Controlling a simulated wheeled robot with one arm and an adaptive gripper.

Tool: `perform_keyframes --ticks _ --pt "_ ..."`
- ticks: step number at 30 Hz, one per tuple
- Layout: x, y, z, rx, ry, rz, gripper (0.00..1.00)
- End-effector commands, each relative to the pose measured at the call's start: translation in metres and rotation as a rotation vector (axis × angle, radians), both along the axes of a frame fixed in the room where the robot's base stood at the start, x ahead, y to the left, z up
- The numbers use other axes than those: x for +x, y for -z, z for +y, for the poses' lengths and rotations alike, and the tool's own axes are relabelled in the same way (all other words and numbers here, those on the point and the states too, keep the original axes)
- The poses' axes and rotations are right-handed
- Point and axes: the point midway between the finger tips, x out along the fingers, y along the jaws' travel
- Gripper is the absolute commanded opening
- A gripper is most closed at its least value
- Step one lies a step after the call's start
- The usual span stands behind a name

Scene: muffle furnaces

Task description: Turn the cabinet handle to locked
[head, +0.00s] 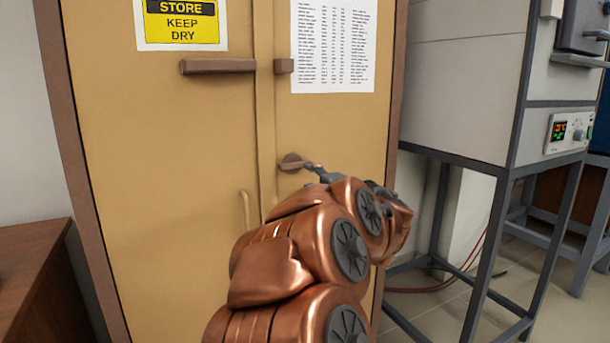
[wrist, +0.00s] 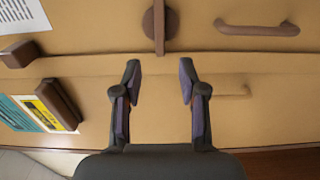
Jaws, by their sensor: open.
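The tan cabinet (head: 165,130) stands in front of me with its two doors closed. Its brown cabinet handle (head: 291,162) is a bar on a round disc, on the right door beside the seam; the bar lies roughly level. The handle also shows in the wrist view (wrist: 158,28), at top centre, its bar running up and down in that turned picture. My gripper (head: 318,172) is just right of the handle in the head view, partly hidden by my arm. In the wrist view my gripper (wrist: 159,78) is open and empty, with the bar's end just ahead of the gap.
Pull handles sit on the left door (head: 245,208) and right door (wrist: 257,29). A brown bar (head: 218,66) and small block (head: 284,66) are higher up. A grey furnace stand (head: 487,235) stands close at right; a brown desk (head: 40,270) is at left.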

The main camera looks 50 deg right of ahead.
Motion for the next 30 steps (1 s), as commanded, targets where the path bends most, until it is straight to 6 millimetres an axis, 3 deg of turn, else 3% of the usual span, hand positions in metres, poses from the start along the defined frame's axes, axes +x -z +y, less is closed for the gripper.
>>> perform_keyframes --ticks 9,30 --pt "-0.019 0.000 0.007 0.000 -0.002 0.000 0.42" --pt "-0.020 0.000 0.008 0.000 -0.002 0.000 0.42"
